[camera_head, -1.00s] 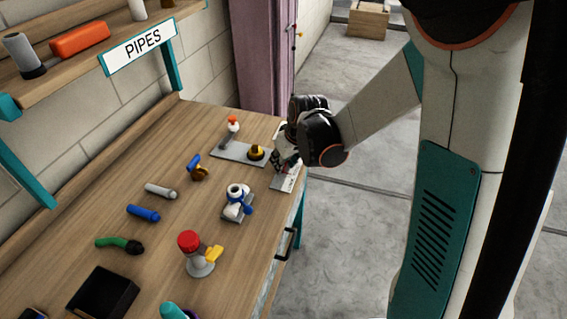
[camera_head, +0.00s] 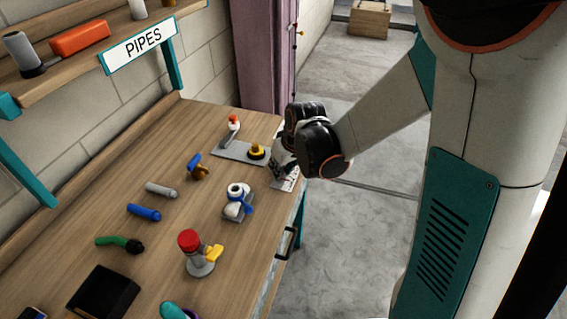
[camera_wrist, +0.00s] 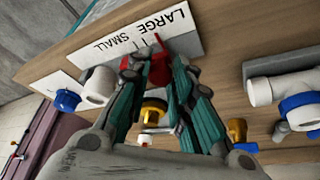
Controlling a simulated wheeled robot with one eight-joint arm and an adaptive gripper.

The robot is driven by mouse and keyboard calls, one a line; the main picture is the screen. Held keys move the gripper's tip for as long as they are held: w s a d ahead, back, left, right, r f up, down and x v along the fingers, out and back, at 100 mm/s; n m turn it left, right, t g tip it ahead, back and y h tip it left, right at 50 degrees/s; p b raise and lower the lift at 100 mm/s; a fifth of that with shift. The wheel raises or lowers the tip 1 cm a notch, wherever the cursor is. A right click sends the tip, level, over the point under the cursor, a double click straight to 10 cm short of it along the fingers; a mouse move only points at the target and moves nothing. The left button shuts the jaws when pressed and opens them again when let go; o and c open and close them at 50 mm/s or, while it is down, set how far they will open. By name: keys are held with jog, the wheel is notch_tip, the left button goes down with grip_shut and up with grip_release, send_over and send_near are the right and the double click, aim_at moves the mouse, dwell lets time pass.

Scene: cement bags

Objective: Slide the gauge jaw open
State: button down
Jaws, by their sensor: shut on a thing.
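The gauge is a white plate (camera_wrist: 92,47) marked LARGE and SMALL, lying at the table's right edge. It shows partly in the head view (camera_head: 287,184), where my gripper covers much of it. In the wrist view its red jaw (camera_wrist: 159,70) sits between my fingertips, near the lettering and two short tick marks. My gripper (camera_wrist: 158,75) is shut on the red jaw, with a finger on each side. In the head view my gripper (camera_head: 284,168) is low over the plate, and the red jaw is hidden there.
A grey plate with a yellow-and-black knob (camera_head: 256,151) lies just left of my gripper. A white-and-blue valve (camera_head: 238,199) and a red-topped fitting (camera_head: 196,254) stand nearer. The PIPES shelf (camera_head: 140,48) runs along the wall. Open floor lies right of the table.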

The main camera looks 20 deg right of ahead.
jog(key=c, duration=1.7)
grip_release()
jog(key=shift+s+a, duration=0.1)
jog(key=shift+s, duration=0.05)
jog(key=shift+a, duration=0.1)
jog(key=v, duration=1.2)
jog(key=s+r+m+t+h, duration=0.1)
jog(key=s+r, duration=0.4)
jog(key=s, duration=1)
jog(key=shift+s+d+m+t, duration=0.35)
jog(key=shift+d+m+t, duration=0.05)
jog(key=shift+m+t, duration=0.55)
